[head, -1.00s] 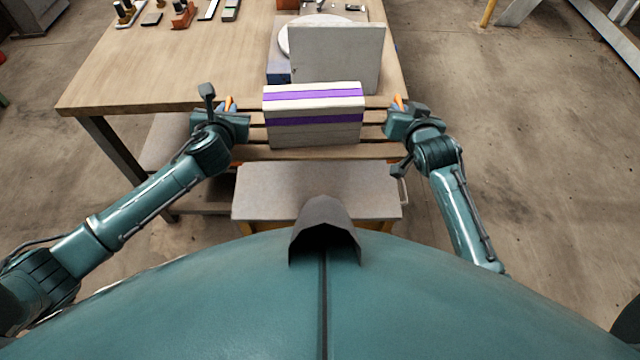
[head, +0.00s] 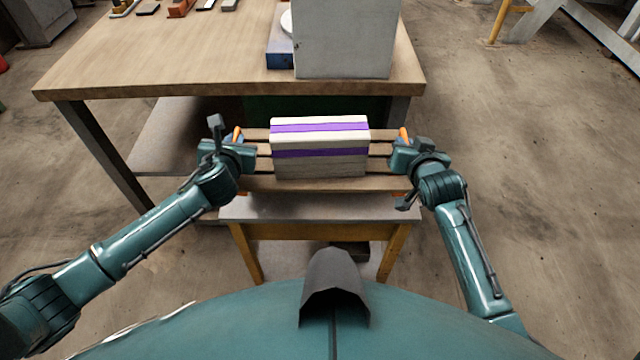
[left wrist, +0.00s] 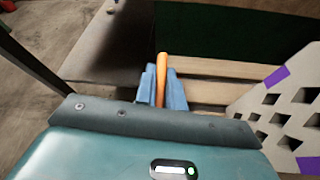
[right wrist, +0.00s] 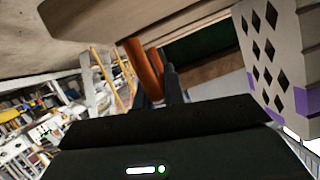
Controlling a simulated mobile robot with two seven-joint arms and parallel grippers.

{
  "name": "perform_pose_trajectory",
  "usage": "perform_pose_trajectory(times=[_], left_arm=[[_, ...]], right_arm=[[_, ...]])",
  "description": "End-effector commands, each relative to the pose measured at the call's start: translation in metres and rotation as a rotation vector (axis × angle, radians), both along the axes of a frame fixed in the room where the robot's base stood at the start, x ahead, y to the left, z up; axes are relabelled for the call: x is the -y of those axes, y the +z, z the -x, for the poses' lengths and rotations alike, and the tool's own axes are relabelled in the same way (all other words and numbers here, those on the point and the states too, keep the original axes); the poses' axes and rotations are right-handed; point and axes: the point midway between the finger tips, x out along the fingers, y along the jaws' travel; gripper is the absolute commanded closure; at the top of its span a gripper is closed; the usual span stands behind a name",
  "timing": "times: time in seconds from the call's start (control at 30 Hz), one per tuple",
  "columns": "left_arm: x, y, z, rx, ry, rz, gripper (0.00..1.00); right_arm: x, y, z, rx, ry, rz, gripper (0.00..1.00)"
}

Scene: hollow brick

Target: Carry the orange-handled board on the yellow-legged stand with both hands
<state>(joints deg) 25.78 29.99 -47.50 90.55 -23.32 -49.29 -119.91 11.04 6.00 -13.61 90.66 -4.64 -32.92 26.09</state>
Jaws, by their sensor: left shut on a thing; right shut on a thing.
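The slatted wooden board (head: 256,183) is level in front of me, with a hollow brick (head: 320,153) with purple bands standing on its middle. My left gripper (head: 238,143) is shut on the board's left orange handle (head: 237,132); the handle also shows between the blue fingers in the left wrist view (left wrist: 162,75). My right gripper (head: 402,143) is shut on the right orange handle (head: 404,133), also seen in the right wrist view (right wrist: 142,68). The stand's grey top (head: 320,208) and yellow legs (head: 245,255) show below the board's near side. Any gap between them is hard to judge.
A wooden workbench (head: 180,62) stands behind the board, its front edge beyond the brick. It bears a large grey block (head: 342,40), a blue item (head: 280,55) and small tools. A lower shelf (head: 165,150) is at left.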

Motion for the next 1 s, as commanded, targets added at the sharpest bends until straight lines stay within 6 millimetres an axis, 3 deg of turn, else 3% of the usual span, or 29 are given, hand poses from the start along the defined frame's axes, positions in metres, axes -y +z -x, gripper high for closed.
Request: perform_pose_trajectory(times=[0.47, 1.0], left_arm=[[-0.001, 0.002, -0.001, 0.006, 0.003, -0.002, 1.0], [-0.001, -0.023, -0.001, 0.006, 0.003, -0.002, 1.0]], right_arm=[[0.001, 0.002, -0.001, 0.008, -0.002, 0.001, 1.0], [0.001, -0.022, -0.001, 0.008, -0.002, 0.001, 1.0]])
